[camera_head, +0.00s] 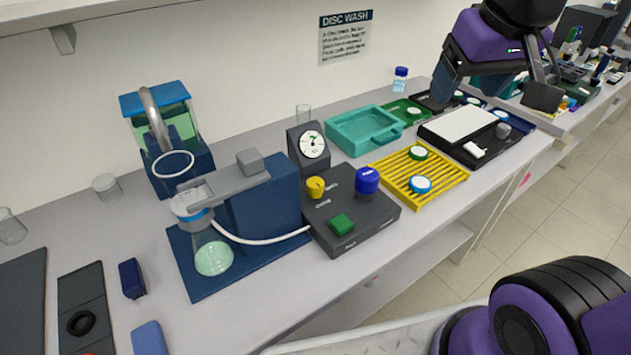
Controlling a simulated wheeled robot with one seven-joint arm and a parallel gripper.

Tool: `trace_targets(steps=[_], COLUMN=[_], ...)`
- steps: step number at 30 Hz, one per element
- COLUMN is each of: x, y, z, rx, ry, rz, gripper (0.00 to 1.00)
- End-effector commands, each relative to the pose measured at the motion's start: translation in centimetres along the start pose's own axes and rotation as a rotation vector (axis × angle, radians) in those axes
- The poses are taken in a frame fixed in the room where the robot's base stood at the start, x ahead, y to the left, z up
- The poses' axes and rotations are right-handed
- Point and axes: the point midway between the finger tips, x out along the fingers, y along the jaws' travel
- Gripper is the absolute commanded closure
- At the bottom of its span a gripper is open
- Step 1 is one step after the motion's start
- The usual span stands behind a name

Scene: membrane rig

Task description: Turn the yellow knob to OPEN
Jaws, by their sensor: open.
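The yellow knob (315,187) sits on top of the dark grey control box (345,222), at its back left. Small pale labels lie beside it, too small to read. A round dial gauge (312,145) stands behind the knob. My gripper (498,92) hangs at the upper right, above the bench and well away from the knob. Its jaws are apart and nothing shows between them.
A flask (212,254) under a blue clamp rig stands left of the box, joined to it by a white tube (262,240). A yellow rack (440,187) with round pieces and a teal tray (362,129) lie to the right. Bare bench (290,285) shows in front of the box.

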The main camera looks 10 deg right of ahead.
Motion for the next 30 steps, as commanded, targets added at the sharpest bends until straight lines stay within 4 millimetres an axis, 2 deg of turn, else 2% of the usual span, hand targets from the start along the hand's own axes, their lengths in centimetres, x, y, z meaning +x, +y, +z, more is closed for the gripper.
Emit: trace_targets(steps=[6,15,24,30], x=[3.1,8.2,14.2,18.6], y=[-2.0,-5.2,-9.2,-12.2], z=[-3.3,-7.0,-9.5,-10.3], rx=[-0.027,-0.066,-0.102,-0.123], ry=[-0.066,-0.147,-0.226,-0.282], rz=[0.01,0.012,-0.004,-0.023], gripper=[0.29,0.29,0.29,0.29])
